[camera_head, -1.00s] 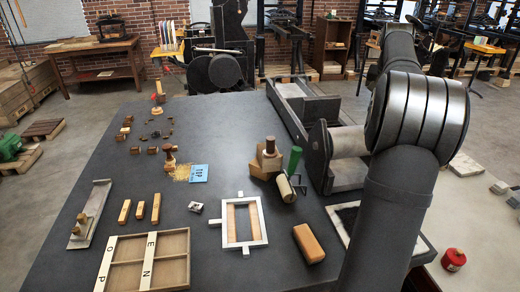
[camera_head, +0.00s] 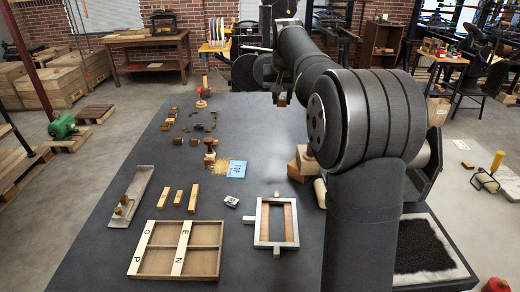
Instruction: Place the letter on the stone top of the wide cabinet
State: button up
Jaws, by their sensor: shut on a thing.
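My gripper (camera_head: 283,93) is small in view above the far right part of a dark flat top (camera_head: 110,240), which may be the stone top of the wide cabinet. It points down, shut on a small tan-brown block (camera_head: 282,101) that may be the letter; no character on it can be made out. The block appears held above the surface, but its height cannot be told.
A divided wooden tray (camera_head: 175,268) with lettered strips, a metal frame (camera_head: 262,243) and a blue card (camera_head: 238,169) lie on the top. Wooden blocks (camera_head: 300,166) stand right of centre. My arm hides much of the right side.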

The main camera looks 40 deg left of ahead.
aim_at(272, 176)
jog(key=f, duration=0.9)
jog(key=s+f, duration=0.1)
jog(key=f, duration=0.8)
jog(key=a+f, duration=0.1)
jog(key=f, duration=0.9)
jog(key=shift+s+a, duration=0.1)
jog(key=shift+s, duration=0.2)
jog(key=shift+f, duration=0.1)
jog(key=o, duration=0.9)
jog(key=shift+o, duration=0.2)
jog(key=v, duration=1.2)
